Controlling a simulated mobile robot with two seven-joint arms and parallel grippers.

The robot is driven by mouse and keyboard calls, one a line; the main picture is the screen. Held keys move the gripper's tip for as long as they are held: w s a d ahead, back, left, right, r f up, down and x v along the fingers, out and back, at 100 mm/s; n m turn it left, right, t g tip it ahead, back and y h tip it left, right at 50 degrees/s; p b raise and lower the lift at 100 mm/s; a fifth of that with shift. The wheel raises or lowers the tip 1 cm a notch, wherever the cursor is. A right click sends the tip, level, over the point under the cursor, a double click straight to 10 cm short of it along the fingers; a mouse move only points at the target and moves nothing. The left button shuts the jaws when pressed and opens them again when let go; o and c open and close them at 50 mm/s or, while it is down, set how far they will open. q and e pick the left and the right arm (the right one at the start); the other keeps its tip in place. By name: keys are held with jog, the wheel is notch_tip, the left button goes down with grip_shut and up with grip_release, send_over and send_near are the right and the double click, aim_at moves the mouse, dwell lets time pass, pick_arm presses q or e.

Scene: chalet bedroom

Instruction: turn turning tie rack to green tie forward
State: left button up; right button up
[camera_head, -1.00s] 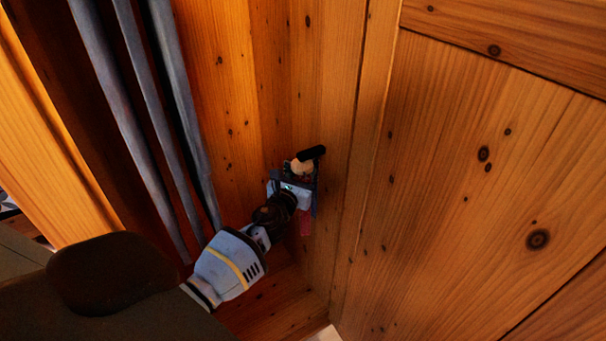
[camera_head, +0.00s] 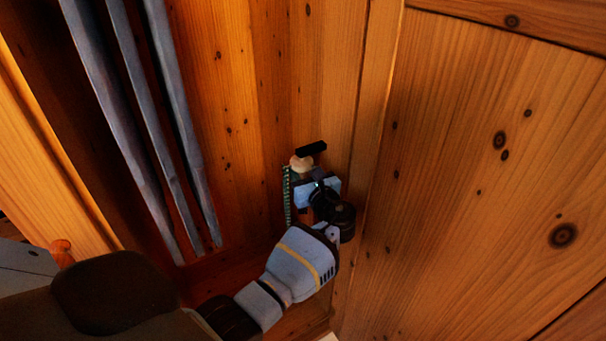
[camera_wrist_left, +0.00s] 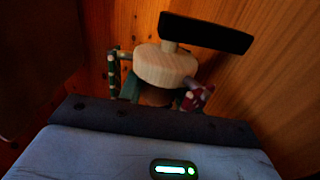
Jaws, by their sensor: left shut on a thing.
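The turning tie rack (camera_head: 302,163) has a pale wooden hub under a black bracket (camera_head: 312,148) on the wardrobe's inner wall. A green tie (camera_head: 288,195) hangs on its left side in the head view. My left gripper (camera_head: 310,183) is at the rack, just below the hub, shut on part of it; its fingers hide the exact contact. In the left wrist view the hub (camera_wrist_left: 165,66) stands beyond the gripper body. A green-and-white striped tie (camera_wrist_left: 113,72) hangs from a peg on the left, and a dark red tie (camera_wrist_left: 197,97) is on the right. My right gripper is out of view.
Several grey-blue hanging lengths (camera_head: 130,125) fill the left of the wardrobe. A wooden panel (camera_head: 470,190) stands close on the right of my left arm. An orange rounded thing (camera_head: 62,252) shows at the lower left.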

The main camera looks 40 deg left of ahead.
pick_arm(q)
jog(key=shift+f+n+g+y+b, duration=0.1)
jog(key=shift+n+g+y+b, duration=0.3)
jog(key=shift+g, duration=0.3)
jog(key=shift+n+g, duration=0.3)
jog(key=o, duration=1)
jog(key=shift+c, duration=0.2)
